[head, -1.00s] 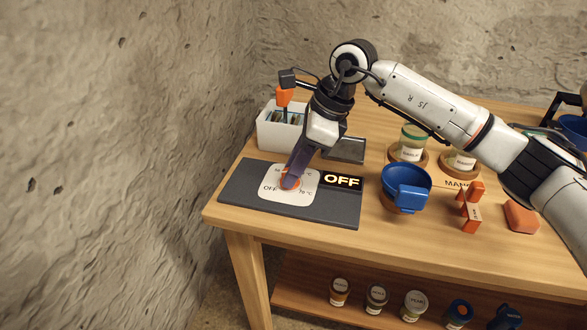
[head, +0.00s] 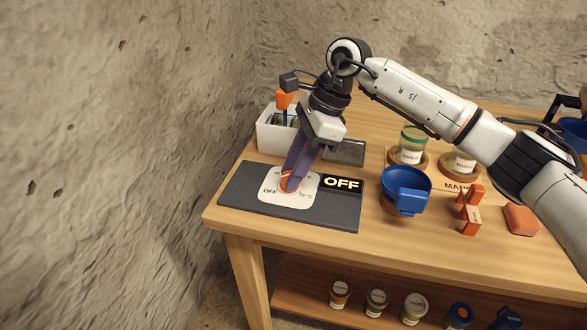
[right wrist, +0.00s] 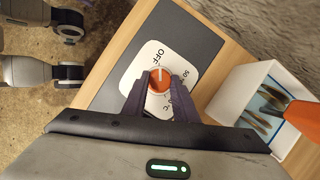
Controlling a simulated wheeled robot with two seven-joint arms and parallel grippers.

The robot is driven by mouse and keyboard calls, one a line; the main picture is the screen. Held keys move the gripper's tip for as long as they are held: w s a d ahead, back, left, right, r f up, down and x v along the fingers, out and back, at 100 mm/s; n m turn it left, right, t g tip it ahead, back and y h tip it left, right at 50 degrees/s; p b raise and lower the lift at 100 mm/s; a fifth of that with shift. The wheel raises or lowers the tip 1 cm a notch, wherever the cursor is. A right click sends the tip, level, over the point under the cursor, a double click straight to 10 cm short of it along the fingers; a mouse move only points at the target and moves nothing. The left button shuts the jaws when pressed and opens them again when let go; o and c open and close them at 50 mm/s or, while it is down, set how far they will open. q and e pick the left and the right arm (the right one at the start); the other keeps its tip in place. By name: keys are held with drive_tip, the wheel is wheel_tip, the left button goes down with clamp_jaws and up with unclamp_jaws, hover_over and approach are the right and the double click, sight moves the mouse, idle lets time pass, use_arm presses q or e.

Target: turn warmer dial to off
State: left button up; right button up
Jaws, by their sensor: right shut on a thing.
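The warmer (head: 330,214) is a dark flat slab at the left end of the table, with a white dial plate (head: 303,196) marked OFF and with temperatures. A display (head: 341,184) on it reads OFF in lit letters. My right gripper (head: 289,181) points down at the plate and is shut on the orange dial (head: 287,187). In the right wrist view the dial (right wrist: 159,81) sits between the two dark fingers, its white mark pointing up toward the OFF side of the plate. The fingers partly hide the dial in the head view. My left gripper is not in view.
A white bin (head: 275,138) with an orange-handled tool stands behind the warmer. A dark flat tile (head: 345,152), a blue funnel (head: 405,188), jars (head: 411,146) and orange pieces (head: 470,213) lie to the right. A rough wall is at the left.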

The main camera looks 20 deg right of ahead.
drive_tip(key=o, duration=1.1)
drive_tip(key=shift+c, duration=0.2)
drive_tip(key=shift+r, duration=0.1)
drive_tip(key=v, duration=1)
drive_tip(key=shift+d, duration=0.1)
